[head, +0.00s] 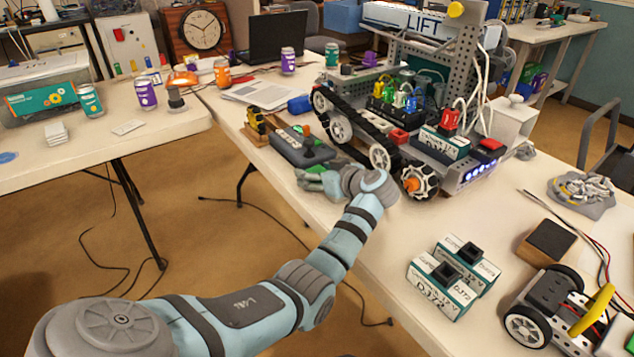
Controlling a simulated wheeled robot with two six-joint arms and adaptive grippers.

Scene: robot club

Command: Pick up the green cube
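My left arm reaches in from the bottom left, and my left gripper (308,180) is low over the near edge of this table, just in front of the controller. My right gripper is out of view.
A large tracked robot (383,158) stands just right of my gripper. Two white-and-green boxes (441,289), a small wheeled robot (550,305) and a dark block (546,243) are nearer. A yellow toy (256,121) and blue block (300,104) lie beyond the gripper. The left table (60,165) holds cans.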

